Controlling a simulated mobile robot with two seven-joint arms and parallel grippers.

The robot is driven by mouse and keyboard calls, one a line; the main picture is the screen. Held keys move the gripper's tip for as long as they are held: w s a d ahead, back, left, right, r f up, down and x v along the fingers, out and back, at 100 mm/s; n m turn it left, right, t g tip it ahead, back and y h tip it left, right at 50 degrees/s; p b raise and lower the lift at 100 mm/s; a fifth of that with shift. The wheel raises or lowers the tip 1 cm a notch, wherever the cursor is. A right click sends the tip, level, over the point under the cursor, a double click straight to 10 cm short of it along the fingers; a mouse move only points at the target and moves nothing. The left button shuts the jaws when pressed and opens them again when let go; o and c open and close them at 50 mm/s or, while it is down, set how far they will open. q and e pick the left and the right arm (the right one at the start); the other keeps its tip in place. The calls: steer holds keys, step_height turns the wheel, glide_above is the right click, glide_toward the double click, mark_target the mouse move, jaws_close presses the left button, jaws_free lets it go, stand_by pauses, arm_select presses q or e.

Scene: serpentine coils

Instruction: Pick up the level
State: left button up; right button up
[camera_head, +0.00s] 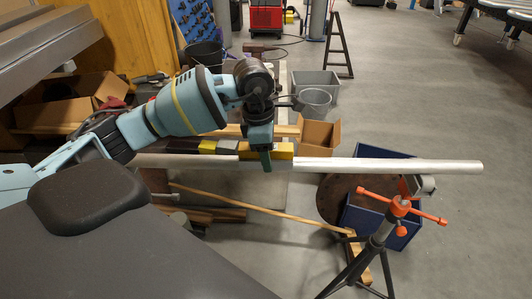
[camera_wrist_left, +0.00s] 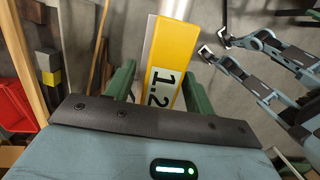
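The level shows as a yellow length (camera_head: 284,151) under my left gripper in the head view. In the left wrist view the level (camera_wrist_left: 172,60) bears a "1.2" label and has a silver strip along its left side. A long silver bar (camera_head: 390,165) runs in line with the yellow length; I cannot tell whether both are one piece.
An orange-handled tripod stand (camera_head: 400,207) stands at the right, beside a blue crate (camera_head: 355,217). Open cardboard boxes (camera_head: 318,135), a grey bin (camera_head: 316,80) and wooden lengths lie behind and below. Grey floor is clear farther right.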

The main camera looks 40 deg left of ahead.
arm_select(q)
steer(key=c, duration=0.8)
steer(key=shift+r, duration=0.1)
steer(key=shift+c, duration=0.2)
steer(key=shift+r, duration=0.1)
steer(key=shift+r, duration=0.6)
step_height(320, 180, up, 2)
steer(key=shift+s+r, duration=0.1)
steer(key=s+d+r+b, duration=0.1)
steer(key=s+d, duration=0.3)
steer(key=s, duration=1.1)
steer(key=shift+s+r, duration=0.15)
arm_select(e)
steer(key=shift+s+f, duration=0.5)
steer(key=shift+f, duration=0.25)
